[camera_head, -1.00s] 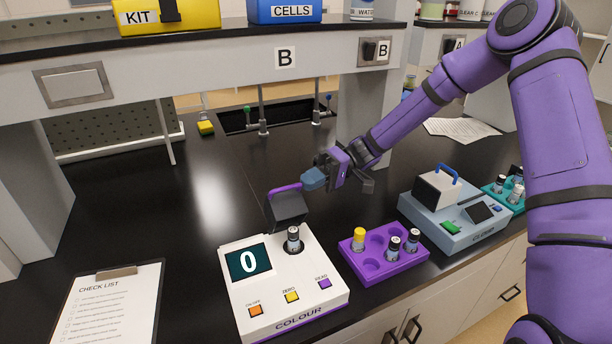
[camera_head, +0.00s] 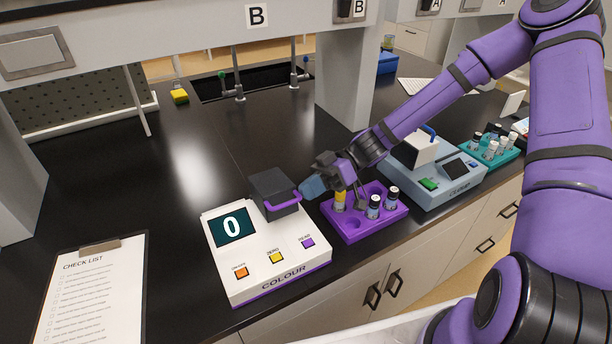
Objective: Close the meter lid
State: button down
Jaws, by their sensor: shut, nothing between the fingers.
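The white COLOUR meter (camera_head: 250,284) stands on the black bench, its screen showing 0. Its dark lid (camera_head: 272,186) with a purple handle (camera_head: 284,204) lies down over the vial well. The vial seen in the well earlier is hidden under it. I cannot tell whether the lid sits fully flush. My gripper (camera_head: 312,188) is just right of the lid, close to the handle's right end. Its blue fingertips are shut and empty. Whether they touch the handle is not clear.
A purple rack (camera_head: 360,230) with several vials is under and right of my gripper. A blue-grey CLOUD meter (camera_head: 455,185) and a teal vial rack (camera_head: 488,155) stand further right. A clipboard check list (camera_head: 90,290) lies left.

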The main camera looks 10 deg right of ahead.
jog(key=shift+s+d+f, duration=0.1)
jog(key=shift+s+f, duration=0.3)
jog(key=shift+f, duration=0.3)
